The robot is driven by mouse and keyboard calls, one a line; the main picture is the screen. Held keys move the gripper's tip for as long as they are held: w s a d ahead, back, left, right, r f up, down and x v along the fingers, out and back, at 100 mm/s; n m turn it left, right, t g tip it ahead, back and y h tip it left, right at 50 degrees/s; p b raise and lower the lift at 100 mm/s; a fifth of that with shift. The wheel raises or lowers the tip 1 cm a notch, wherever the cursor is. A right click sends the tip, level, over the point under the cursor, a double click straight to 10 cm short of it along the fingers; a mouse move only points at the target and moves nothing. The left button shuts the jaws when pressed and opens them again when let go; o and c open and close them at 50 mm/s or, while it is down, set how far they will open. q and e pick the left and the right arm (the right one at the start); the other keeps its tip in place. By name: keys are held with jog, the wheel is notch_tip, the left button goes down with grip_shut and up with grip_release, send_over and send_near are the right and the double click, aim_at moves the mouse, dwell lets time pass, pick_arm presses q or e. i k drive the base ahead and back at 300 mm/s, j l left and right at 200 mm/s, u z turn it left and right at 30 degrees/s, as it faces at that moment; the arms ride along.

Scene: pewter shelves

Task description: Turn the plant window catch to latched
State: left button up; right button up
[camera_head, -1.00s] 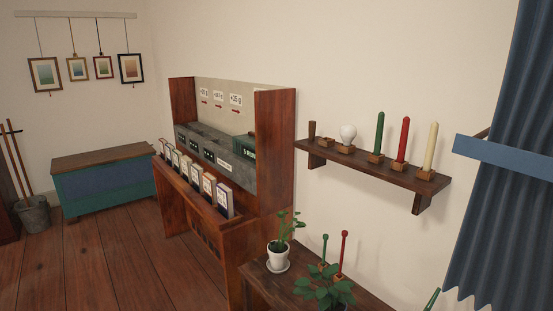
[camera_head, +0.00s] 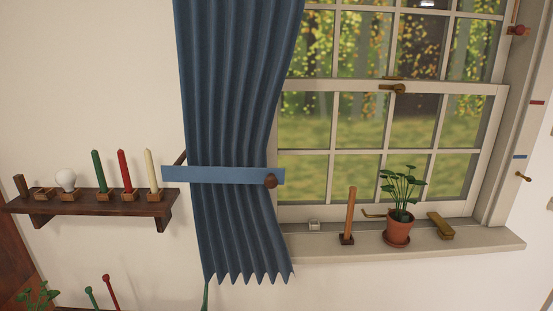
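The plant window (camera_head: 400,150) has pale frames and stands at the right of the head view, with trees and grass behind its panes. Its small brass catch (camera_head: 398,88) sits on the middle rail where the two sashes meet, and its lever seems to point left along the rail. A small brass piece (camera_head: 394,77) shows just above it on the upper sash. I cannot tell from here whether they are engaged. A potted plant (camera_head: 397,229) stands on the sill below. Neither of my grippers is in view.
A blue curtain (camera_head: 232,110) with a tieback (camera_head: 215,174) hangs left of the window. The sill (camera_head: 460,241) bears a wooden stick in a base (camera_head: 349,215) and a brass block (camera_head: 440,226). A candle shelf (camera_head: 100,205) is on the left wall.

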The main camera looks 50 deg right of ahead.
aim_at(399, 89)
jog(key=z, duration=2.35)
